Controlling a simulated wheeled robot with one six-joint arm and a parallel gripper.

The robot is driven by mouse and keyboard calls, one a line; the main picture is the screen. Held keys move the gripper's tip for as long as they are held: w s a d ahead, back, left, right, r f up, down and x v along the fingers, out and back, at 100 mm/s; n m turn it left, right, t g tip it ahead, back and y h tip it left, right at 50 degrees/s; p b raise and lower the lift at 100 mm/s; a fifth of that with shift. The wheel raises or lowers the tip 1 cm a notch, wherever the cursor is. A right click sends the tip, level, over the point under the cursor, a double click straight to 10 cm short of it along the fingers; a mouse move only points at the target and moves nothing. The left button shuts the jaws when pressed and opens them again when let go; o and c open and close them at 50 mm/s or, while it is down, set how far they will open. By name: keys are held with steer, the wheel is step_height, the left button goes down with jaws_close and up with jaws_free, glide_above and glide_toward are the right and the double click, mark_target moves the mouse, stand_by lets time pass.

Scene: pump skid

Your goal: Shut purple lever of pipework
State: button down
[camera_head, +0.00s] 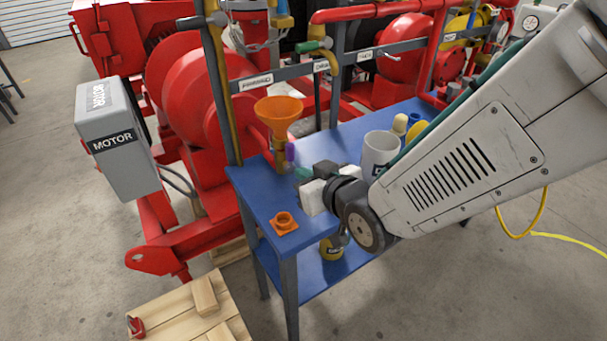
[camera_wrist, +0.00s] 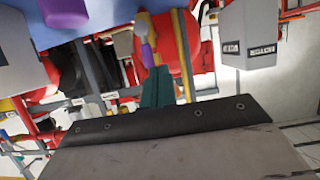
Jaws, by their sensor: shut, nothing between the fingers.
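The purple lever (camera_head: 290,151) stands upright beside the yellow pipe under the orange funnel (camera_head: 278,113), at the back left of the blue bench. My gripper (camera_head: 303,173) is low over the bench, just right of and below the lever; any contact cannot be made out. In the wrist view the teal fingers (camera_wrist: 156,90) are together and empty. A purple handle (camera_wrist: 147,56) shows just beyond their tips, beside a yellow pipe (camera_wrist: 186,50). The lever's pivot is not clearly visible.
An orange fitting (camera_head: 284,223) lies on the blue bench (camera_head: 258,205) near its front left. A white mug (camera_head: 378,150) stands right of my gripper. A grey motor box (camera_head: 120,140) and red machinery stand left. A wooden pallet (camera_head: 180,312) is on the floor.

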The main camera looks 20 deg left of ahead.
mark_target(289, 154)
steer(key=w+a, duration=0.2)
steer(key=w+a+f, duration=0.1)
steer(key=w+a, duration=0.1)
steer(key=w, duration=0.1)
steer(key=w+a+f, duration=0.1)
steer(key=w+a, duration=0.1)
steer(key=w, duration=0.1)
steer(key=shift+f, duration=0.15)
steer(key=shift+w+d+f, duration=0.8)
steer(key=shift+w+d, duration=0.2)
steer(key=shift+w, duration=0.15)
steer(key=shift+w+d+f, duration=0.8)
steer(key=shift+w+d, duration=0.2)
steer(key=shift+w, duration=0.1)
steer(key=shift+a+r+v, duration=0.1)
steer(key=shift+r+v, duration=0.05)
steer(key=shift+v, duration=1.45)
steer(key=shift+a+r+v, duration=0.1)
steer(key=shift+r+v, duration=0.1)
steer(key=shift+v, duration=1.4)
steer(key=shift+r+v, duration=0.15)
steer(key=shift+v, duration=1.4)
steer(key=shift+w, duration=0.1)
